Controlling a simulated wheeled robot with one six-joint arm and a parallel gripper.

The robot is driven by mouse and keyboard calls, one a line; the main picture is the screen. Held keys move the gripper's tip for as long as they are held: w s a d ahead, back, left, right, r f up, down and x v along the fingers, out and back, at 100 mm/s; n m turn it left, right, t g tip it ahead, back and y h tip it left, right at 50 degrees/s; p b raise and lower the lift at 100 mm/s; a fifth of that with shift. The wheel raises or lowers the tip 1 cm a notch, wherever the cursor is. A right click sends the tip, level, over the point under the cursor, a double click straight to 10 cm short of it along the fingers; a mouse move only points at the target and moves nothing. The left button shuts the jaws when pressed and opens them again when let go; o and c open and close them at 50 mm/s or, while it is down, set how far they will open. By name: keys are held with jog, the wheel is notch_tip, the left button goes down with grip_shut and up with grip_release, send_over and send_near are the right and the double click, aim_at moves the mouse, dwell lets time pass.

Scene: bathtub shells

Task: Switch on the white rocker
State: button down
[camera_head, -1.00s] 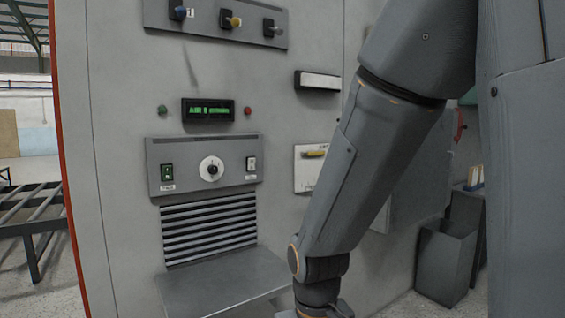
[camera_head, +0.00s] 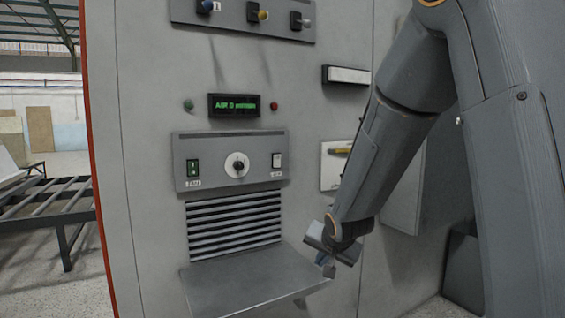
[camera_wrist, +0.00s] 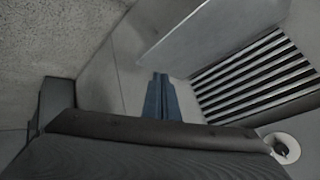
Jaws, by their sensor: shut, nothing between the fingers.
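The white rocker (camera_head: 277,160) sits at the right end of a grey switch panel (camera_head: 214,148) on the machine's wall, with a small label below it. How it is tipped is too small to tell. My gripper (camera_head: 327,268) is low and to the right of the panel, beside the shelf and well below the rocker. In the wrist view its blue-grey fingers (camera_wrist: 160,78) are together and empty. The white rocker does not show in the wrist view.
On the panel are a green rocker (camera_head: 193,168) and a round white dial (camera_head: 237,165). Below are louvres (camera_head: 234,222) and a jutting metal shelf (camera_head: 250,280). Above is a green-lit display (camera_head: 235,105). A yellow-handled fitting (camera_head: 340,151) is on the wall to the right.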

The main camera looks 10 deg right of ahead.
aim_at(278, 157)
jog(key=w+r+m+t+y, duration=0.6)
jog(key=w+r+t, duration=0.4)
jog(key=w+r, duration=1)
jog(key=shift+w+m+b, duration=0.25)
jog(key=shift+m+b, duration=0.05)
jog(key=shift+m, duration=0.2)
jog(key=shift+a+r, duration=0.1)
jog(key=p+x, duration=0.2)
jog(key=x, duration=1.2)
jog(key=shift+a+r+p, duration=0.1)
jog(key=shift+a+p, duration=0.05)
jog(key=shift+p, duration=0.25)
